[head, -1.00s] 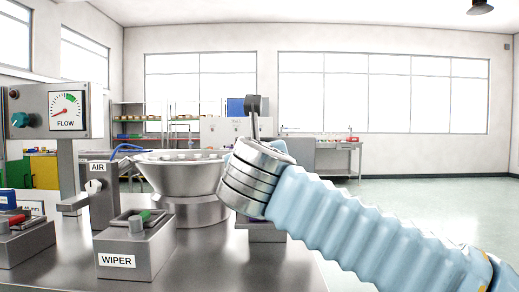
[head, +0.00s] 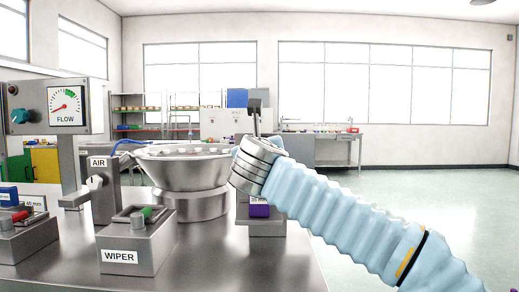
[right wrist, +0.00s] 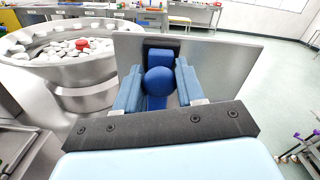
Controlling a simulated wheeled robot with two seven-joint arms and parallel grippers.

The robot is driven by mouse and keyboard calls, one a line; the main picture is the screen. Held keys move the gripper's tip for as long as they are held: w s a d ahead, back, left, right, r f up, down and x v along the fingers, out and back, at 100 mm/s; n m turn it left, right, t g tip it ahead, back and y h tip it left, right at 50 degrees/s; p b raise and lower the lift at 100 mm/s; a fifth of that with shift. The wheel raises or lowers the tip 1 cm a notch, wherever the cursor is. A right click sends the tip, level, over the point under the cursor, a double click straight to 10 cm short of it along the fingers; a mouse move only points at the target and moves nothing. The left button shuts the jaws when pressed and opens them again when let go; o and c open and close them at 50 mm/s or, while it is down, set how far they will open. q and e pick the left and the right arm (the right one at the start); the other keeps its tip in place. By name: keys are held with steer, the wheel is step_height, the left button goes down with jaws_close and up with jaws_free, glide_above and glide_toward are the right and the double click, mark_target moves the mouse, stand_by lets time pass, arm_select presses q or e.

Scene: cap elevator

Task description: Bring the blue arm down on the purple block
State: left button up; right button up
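In the head view a purple block (head: 259,210) shows low on a grey stand, just below the silver wrist rings of my right arm. In the right wrist view a blue ball (right wrist: 160,80) on a blue bar stands between the two blue-grey fingers of my right gripper (right wrist: 159,86). The fingers flank the ball closely, and whether both touch it is unclear. A grey plate (right wrist: 225,60) with a dark slot stands behind the ball. My right gripper's fingers are hidden in the head view. My left gripper is not in view.
A metal bowl (head: 180,165) stands left of my right arm; the right wrist view shows white caps and a red one in it. The WIPER box (head: 137,245), AIR valve (head: 100,190) and FLOW gauge panel (head: 67,105) are further left. Open floor lies to the right.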

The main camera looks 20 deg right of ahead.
jaws_close()
steer(key=shift+f+b, duration=0.5)
steer(key=shift+f, duration=0.15)
steer(key=shift+r, duration=0.1)
steer(key=o, duration=0.7)
jaws_free()
steer(key=shift+c, duration=0.2)
steer(key=shift+s, duration=0.1)
steer(key=b+v, duration=0.2)
steer(key=v, duration=1.1)
steer(key=shift+s, duration=0.3)
steer(key=shift+a, duration=0.1)
